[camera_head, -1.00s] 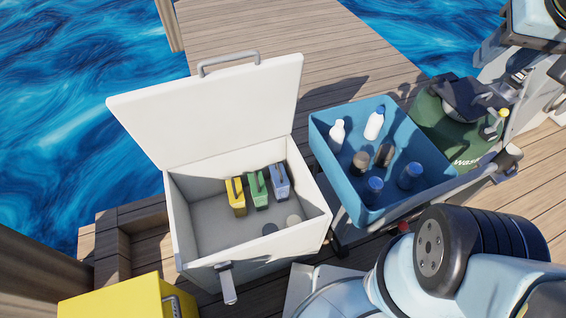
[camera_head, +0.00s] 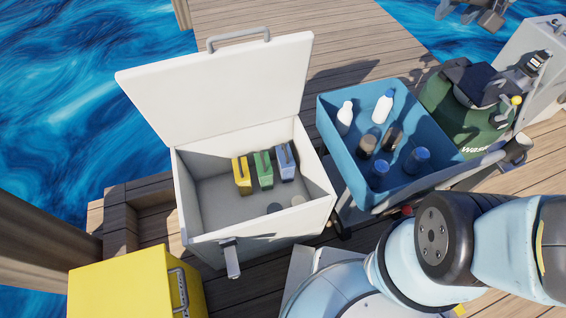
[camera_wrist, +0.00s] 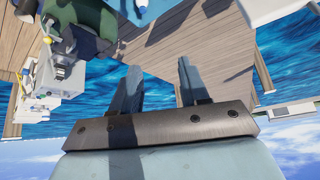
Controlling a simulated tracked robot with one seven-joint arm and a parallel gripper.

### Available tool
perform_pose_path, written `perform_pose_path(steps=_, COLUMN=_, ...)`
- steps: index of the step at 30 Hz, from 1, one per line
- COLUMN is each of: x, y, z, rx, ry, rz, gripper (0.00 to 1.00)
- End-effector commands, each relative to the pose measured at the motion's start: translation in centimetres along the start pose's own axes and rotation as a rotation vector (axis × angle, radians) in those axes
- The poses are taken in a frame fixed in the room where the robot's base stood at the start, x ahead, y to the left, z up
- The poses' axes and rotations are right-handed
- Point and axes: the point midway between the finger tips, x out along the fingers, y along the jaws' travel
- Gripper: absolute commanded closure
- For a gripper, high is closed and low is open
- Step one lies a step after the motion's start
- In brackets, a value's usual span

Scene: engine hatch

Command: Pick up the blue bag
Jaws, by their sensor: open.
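The blue bag (camera_head: 286,163) stands upright inside the open white box (camera_head: 209,240), at the right end of a row. A green bag (camera_head: 263,170) and a yellow bag (camera_head: 241,176) stand beside it to the left. My gripper (camera_wrist: 158,72) is open and empty in the wrist view, with its two fingers apart. It points away from the box, with water and dock planks beyond it. The blue bag is not in the wrist view.
The box's white lid (camera_head: 220,90) stands raised at the back. A blue bin (camera_head: 432,178) with several bottles is right of the box. A yellow case (camera_head: 120,290) is at the lower left. Two round grey items lie in the box.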

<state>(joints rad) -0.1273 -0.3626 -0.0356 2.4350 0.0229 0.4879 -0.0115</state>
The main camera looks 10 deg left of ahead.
Motion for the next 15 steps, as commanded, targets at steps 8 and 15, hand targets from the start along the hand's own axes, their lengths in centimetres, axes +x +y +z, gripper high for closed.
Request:
perform_pose_path(steps=8, x=7.0, y=-2.8, z=-3.1, rx=-0.030, ry=0.033, rz=-0.035, gripper=0.55)
perform_pose_path(steps=15, x=13.1, y=-5.6, z=-4.7, rx=-0.054, ry=0.067, rz=-0.063, gripper=0.55)
